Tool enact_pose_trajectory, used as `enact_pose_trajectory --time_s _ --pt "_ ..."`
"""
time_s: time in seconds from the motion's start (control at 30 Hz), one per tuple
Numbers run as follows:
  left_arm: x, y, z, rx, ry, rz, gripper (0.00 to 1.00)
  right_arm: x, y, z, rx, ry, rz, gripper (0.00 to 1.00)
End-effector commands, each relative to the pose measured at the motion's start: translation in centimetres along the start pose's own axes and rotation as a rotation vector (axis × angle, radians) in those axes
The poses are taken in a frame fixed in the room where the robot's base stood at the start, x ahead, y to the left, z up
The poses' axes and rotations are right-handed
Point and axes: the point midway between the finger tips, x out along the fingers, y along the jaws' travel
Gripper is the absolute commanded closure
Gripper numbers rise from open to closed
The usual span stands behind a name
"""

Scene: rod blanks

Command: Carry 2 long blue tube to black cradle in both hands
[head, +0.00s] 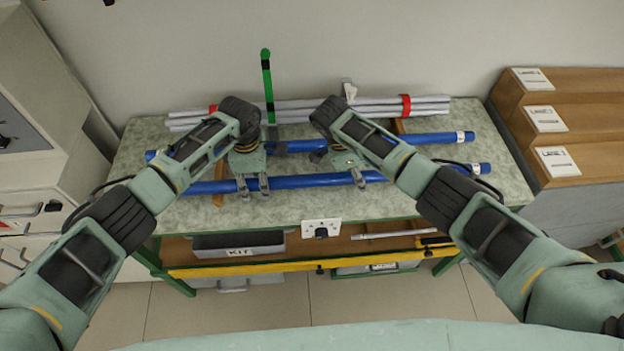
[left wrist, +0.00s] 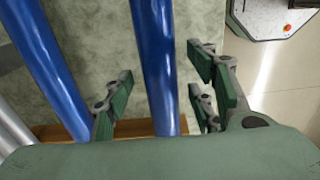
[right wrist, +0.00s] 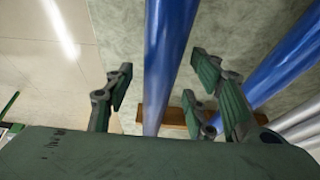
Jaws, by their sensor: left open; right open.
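Two long blue tubes lie across the bench, the near one (head: 300,182) in front of the far one (head: 435,138). My left gripper (head: 254,186) is open above the near tube's left part; in the left wrist view this tube (left wrist: 155,55) runs between its fingers. My right gripper (head: 350,170) is open above the tube's middle; in the right wrist view the near tube (right wrist: 165,60) passes between its fingers. Neither is closed on it. The far tube also shows in the left wrist view (left wrist: 45,65) and right wrist view (right wrist: 285,60). I cannot make out a black cradle.
Grey rods (head: 360,105) with red bands lie behind the blue tubes. A green and black post (head: 267,80) stands at the back. Wooden strips (head: 219,172) lie under the tubes. A stepped wooden rack (head: 590,110) stands right of the bench. A KIT bin (head: 238,246) is below.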

Motion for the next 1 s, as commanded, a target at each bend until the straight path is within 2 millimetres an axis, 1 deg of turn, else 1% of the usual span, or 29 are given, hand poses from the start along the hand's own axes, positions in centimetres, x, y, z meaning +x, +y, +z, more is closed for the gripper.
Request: enact_pose_trajectory --time_s 0.07,0.6,0.67,1.0 --pt "-0.01 -0.01 0.02 0.0 0.0 0.0 0.49 0.0 0.01 -0.01 0.0 0.0 0.0 0.49" --pt "-0.05 0.01 0.01 0.0 0.0 0.0 0.95 -0.05 -0.02 0.01 0.0 0.0 -0.001 0.96" --pt "-0.05 0.01 0.01 0.0 0.0 0.0 1.0 -0.05 -0.02 0.01 0.0 0.0 -0.001 1.0" --pt "-0.29 0.04 0.02 0.0 0.0 0.001 1.0 -0.28 -0.05 -0.07 0.0 0.0 -0.001 1.0"
